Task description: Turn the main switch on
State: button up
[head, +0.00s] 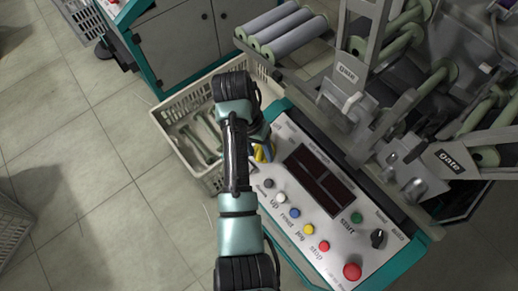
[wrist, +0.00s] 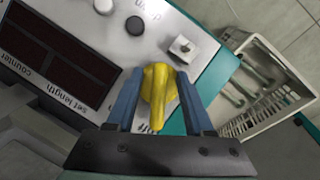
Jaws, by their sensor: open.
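The main switch is a yellow rotary knob (wrist: 158,88) on the white control panel (wrist: 185,75). In the wrist view its grip bar runs up and down the picture, between my fingers. My gripper (wrist: 158,100) is open, with one blue finger on each side of the knob. I cannot tell whether either finger touches it. In the head view the knob (head: 265,154) shows only partly beside my arm, and my gripper (head: 258,140) is mostly hidden behind my wrist. Lettering below the knob is partly covered.
The panel carries a dark display (head: 318,180), several coloured buttons, a red stop button (head: 352,271) and a black selector (head: 378,238). A pale crate (head: 177,150) with bobbins stands left of the panel. Winding machinery (head: 400,110) rises on the right. Open floor lies left.

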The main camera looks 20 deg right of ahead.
grip_shut()
jog(key=shift+r, duration=0.1)
dwell(0.4)
jog(key=shift+r+m+p, duration=0.15)
jog(key=shift+m+p, duration=0.75)
jog(key=shift+p, duration=0.25)
jog(key=m+t+y+p, duration=0.1)
jog(key=m+p, duration=0.2)
jog(key=shift+t, duration=0.3)
jog(key=m+p, duration=0.2)
jog(key=m+t+p, duration=0.1)
jog(key=m, duration=0.1)
jog(key=shift+w+t+y+p, duration=0.15)
jog(key=shift+t+y+p, duration=0.15)
jog(key=shift+p, duration=0.05)
jog(key=shift+m+t+p, duration=0.4)
jog(key=shift+m+p, duration=0.35)
jog(key=shift+m, duration=0.35)
jog(key=shift+w+f, duration=0.1)
jog(key=shift+f, duration=0.1)
